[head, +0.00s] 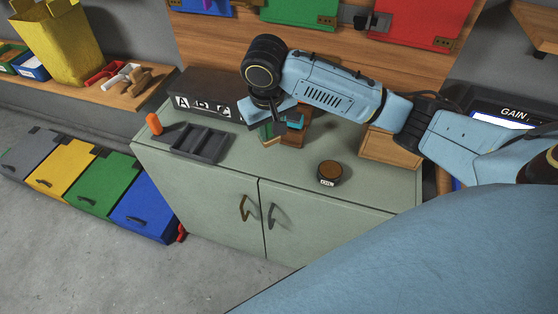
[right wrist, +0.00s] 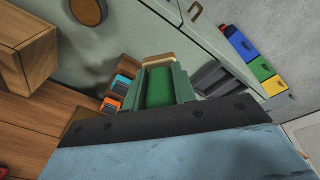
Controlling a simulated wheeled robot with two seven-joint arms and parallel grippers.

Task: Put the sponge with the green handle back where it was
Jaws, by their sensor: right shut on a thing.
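My right gripper (head: 268,122) is over the back middle of the grey-green cabinet top and is shut on the sponge with the green handle. In the right wrist view the green handle (right wrist: 160,88) sits between the two fingers, with its tan sponge face (right wrist: 158,61) beyond the fingertips. In the head view the sponge (head: 270,142) shows only partly below the gripper. A wooden holder (head: 293,139) with teal and orange items stands right beside it; these also show in the right wrist view (right wrist: 115,92). I cannot tell whether the sponge touches the holder. My left gripper is out of view.
A dark compartment tray (head: 200,157) lies left of the gripper, with an orange cylinder (head: 154,124) beyond it. A black lettered box (head: 207,93) stands behind. A round dark jar (head: 329,173) and a wooden box (head: 388,150) are to the right. The cabinet's front middle (head: 250,166) is clear.

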